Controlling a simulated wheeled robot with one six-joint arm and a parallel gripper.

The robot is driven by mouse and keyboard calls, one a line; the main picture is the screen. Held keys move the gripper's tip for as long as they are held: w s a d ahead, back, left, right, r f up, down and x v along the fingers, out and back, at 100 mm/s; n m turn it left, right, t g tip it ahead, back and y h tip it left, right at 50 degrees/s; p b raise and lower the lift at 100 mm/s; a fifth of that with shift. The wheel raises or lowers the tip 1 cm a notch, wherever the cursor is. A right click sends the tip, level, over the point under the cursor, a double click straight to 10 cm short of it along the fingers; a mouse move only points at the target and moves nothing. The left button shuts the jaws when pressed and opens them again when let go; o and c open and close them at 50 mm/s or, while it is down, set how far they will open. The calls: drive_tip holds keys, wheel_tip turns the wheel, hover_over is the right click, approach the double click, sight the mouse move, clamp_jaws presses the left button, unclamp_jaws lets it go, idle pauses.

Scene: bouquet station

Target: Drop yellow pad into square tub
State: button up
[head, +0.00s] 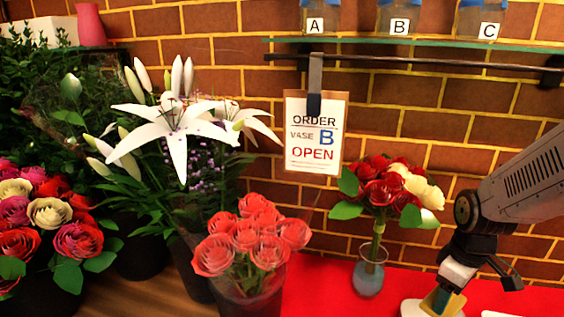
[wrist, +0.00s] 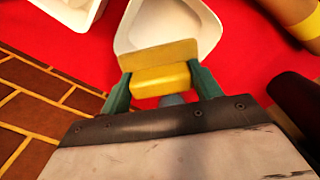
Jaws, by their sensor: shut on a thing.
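My gripper (wrist: 158,70) is shut on the yellow pad (wrist: 160,82), with one teal finger at each side of it. In the head view, my gripper (head: 443,297) points down at the lower right, and the pad (head: 429,301) shows partly. A white rounded, three-cornered tub (wrist: 180,18) lies under and beyond the pad in the wrist view. A second white tub (wrist: 93,12) with straighter sides is cut off at the upper left; it looks like the square one, but its full outline is hidden. The pad is outside that second tub.
A red cloth (head: 335,290) covers the surface. A glass vase (head: 369,272) of red and cream roses stands left of my gripper. A tan object with a yellow band (wrist: 306,25) is at the wrist view's upper right. A brick wall (head: 420,110) rises behind.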

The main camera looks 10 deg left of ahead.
drive_tip(key=shift+f, duration=0.75)
drive_tip(key=o, duration=1)
drive_tip(key=shift+o, duration=0.2)
wheel_tip(320, 180, up, 8)
drive_tip(key=shift+f, duration=0.1)
drive_tip(key=shift+s, duration=0.1)
